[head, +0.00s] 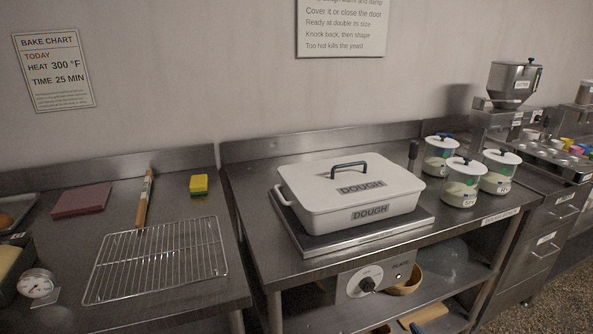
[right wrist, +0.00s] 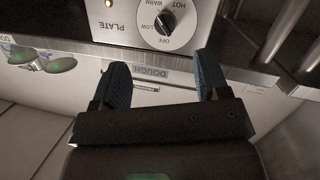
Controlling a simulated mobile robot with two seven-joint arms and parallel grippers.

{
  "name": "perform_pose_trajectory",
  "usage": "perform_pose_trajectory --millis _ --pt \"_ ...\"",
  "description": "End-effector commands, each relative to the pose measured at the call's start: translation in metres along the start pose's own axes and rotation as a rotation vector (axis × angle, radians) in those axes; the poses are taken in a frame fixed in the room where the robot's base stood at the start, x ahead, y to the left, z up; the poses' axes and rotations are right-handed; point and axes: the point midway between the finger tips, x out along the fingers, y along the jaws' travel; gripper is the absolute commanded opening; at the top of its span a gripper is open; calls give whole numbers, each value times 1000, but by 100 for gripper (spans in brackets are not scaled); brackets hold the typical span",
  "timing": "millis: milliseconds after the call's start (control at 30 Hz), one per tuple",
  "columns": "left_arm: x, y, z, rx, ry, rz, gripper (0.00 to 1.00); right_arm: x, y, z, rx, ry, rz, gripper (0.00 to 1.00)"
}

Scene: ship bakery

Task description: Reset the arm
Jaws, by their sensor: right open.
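My right gripper (right wrist: 161,72) shows in the right wrist view, which is upside down. Its two blue-padded fingers are spread with nothing between them. Beyond them are the front of the warming plate and its dial knob (right wrist: 166,22), marked OFF, LOW, WARM and HOT; the fingers look apart from the knob. The dial knob (head: 367,285) also shows in the head view, on the panel below the counter edge.
A white lidded dough box (head: 350,190) sits on the warming plate (head: 310,243). Several lidded jars (head: 462,182) stand to its right. A bowl (head: 408,281) is on the lower shelf.

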Motion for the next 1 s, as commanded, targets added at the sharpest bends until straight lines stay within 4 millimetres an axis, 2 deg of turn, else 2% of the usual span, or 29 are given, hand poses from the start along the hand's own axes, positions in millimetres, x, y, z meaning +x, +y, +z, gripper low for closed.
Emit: perform_pose_trajectory --millis 167,400,600,767,1000 --pt "0 0 0 0 0 0 67 -55 -8 24 96 -125 17 68" --pt "0 0 0 -1 0 0 67 -145 -18 60 203 -287 55 68" --pt "0 0 0 -1 0 0 67 -200 -27 92 240 -386 78 68" --pt "0 0 0 -1 0 0 67 -219 -31 106 249 -427 82 68" --pt "0 0 0 -1 0 0 67 -220 -32 106 249 -429 82 68"
